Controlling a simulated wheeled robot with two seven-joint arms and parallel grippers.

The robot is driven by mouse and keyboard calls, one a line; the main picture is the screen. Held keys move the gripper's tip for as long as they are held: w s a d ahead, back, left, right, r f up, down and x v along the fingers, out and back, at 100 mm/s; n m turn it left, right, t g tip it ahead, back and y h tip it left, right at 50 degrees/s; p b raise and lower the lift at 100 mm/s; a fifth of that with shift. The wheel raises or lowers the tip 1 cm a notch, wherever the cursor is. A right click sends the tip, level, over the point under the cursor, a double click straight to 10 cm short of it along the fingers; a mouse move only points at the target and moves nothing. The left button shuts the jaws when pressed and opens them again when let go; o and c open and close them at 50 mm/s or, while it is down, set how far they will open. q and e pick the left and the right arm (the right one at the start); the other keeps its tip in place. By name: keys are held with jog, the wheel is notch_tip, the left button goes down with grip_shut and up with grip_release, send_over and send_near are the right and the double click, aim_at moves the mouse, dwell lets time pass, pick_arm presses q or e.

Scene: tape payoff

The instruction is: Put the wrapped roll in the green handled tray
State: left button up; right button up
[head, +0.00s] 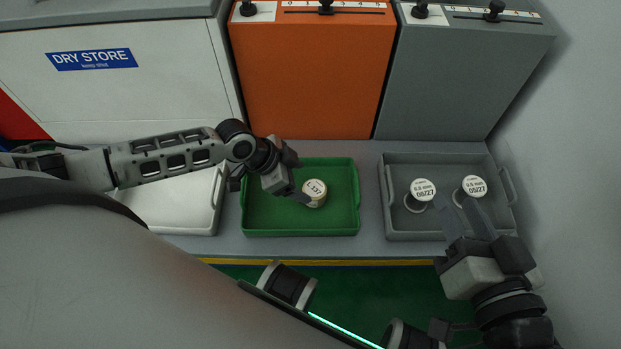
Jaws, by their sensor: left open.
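A small cream roll (315,191) with a round white label reading "L 137" stands in the green handled tray (345,231). My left gripper (303,198) is open at this roll's left side, low over the green tray; whether it touches the roll is unclear. Two other rolls with white labels reading "05/27", a left one (422,190) and a right one (474,185), stand in the grey tray (400,232). My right gripper (451,202) reaches over the grey tray's front with fingers apart, its tips between these two rolls and its right finger partly hiding the right one.
A white tray (190,222) stands left of the green tray, partly behind my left arm. Behind the shelf (368,222) are a white "DRY STORE" bin (120,95), an orange cabinet (312,85) and a grey cabinet (450,90). A wall (575,170) closes the right side.

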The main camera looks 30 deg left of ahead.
pick_arm(q)
jog(key=shift+p+v, duration=0.45)
jog(key=shift+v, duration=1.4)
pick_arm(e)
jog(key=shift+d+f+n+h, duration=0.15)
jog(key=shift+d+n+h, duration=0.1)
jog(key=shift+n+h, duration=0.05)
